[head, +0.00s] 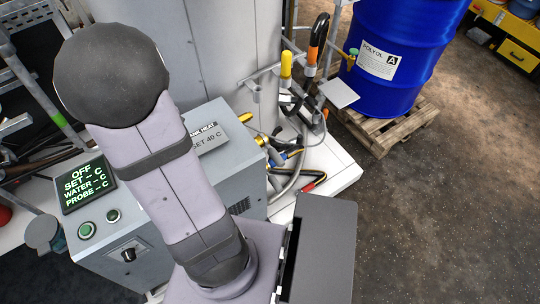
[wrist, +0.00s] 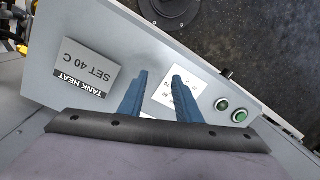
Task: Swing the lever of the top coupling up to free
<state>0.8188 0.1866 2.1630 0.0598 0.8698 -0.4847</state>
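My gripper (wrist: 159,74) shows in the wrist view as two blue fingers, apart with nothing between them, over the grey control box. In the head view my arm hides it. A group of pipes and couplings stands right of the box in the head view. It has an upright yellow grip (head: 286,66), a black curved handle with an orange band (head: 318,38), and dark clamp-like parts (head: 293,103). I cannot tell which one is the top coupling, or how its lever stands. No coupling shows clearly in the wrist view.
The control box (head: 233,155) bears a TANK HEAT sign (head: 209,139), a display (head: 86,185) and green buttons (head: 87,230). A blue POLYOL drum (head: 405,45) stands on a wooden pallet (head: 384,128) at the back right. Speckled floor (head: 450,210) is clear at the right.

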